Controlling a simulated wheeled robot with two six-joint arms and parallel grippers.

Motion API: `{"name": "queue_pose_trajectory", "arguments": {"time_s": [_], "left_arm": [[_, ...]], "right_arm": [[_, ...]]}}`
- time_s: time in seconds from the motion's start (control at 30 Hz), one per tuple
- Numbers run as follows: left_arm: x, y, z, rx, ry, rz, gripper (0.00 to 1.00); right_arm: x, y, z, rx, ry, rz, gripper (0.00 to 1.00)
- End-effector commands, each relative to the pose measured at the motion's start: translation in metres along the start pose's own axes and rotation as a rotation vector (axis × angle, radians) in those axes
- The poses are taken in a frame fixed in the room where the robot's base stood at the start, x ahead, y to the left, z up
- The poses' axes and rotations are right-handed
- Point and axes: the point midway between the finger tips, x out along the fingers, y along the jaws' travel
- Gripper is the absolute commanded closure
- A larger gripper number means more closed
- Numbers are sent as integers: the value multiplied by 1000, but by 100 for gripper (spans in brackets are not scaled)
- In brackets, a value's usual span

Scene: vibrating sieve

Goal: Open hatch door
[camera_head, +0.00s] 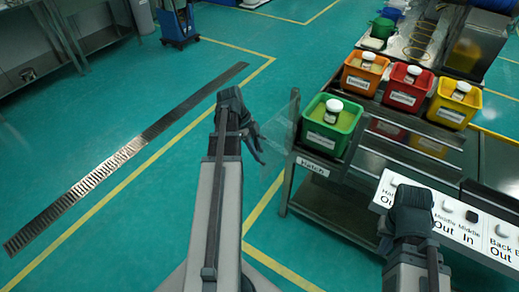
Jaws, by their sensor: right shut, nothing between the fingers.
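A clear, see-through panel (287,124), which looks like the hatch door, stands at the left end of the cart beside a label reading "Hatch" (313,166). Its outline is faint, so I cannot tell its exact angle. My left gripper (259,150) is just left of the panel, fingers pointing down and right. I cannot tell whether it touches the panel or how far its fingers are apart. My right gripper (409,196) is shut and empty, over the white button panel (453,227) at the lower right, covering part of its labels.
Green (346,122), orange (353,83), red (414,88) and yellow (440,116) bins with white-lidded jars stand on the cart. A blue machine (180,28) stands at the back. The green floor left of the cart is clear, with a dark grating (110,166).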

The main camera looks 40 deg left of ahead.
Motion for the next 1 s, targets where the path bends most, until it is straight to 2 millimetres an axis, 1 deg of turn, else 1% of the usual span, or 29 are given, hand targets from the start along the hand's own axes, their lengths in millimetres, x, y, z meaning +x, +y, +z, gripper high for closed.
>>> {"name": "queue_pose_trajectory", "arguments": {"time_s": [0.03, 0.07, 0.1, 0.37, 0.57, 0.77, 1.0], "left_arm": [[0, 2, 0, -1, -1, 2, 61], [0, 1, 0, -1, -1, 2, 56], [0, 1, 0, 0, 0, 1, 53], [-1, -2, -2, 3, 1, -1, 53], [-10, -3, -2, 3, 2, -2, 53], [-34, -3, -4, 2, 1, -2, 53], [-73, -2, -3, 1, 1, -2, 53]], "right_arm": [[0, 0, 0, 0, 0, 0, 100], [0, 0, 0, 0, 0, 0, 100], [0, 0, 0, 0, 0, 0, 100], [-1, 0, 0, 0, 0, 0, 100], [-10, 1, 1, 0, 0, 0, 100], [-32, 3, 2, 0, 0, 0, 100], [-68, 6, 4, 1, 0, 0, 100]]}}
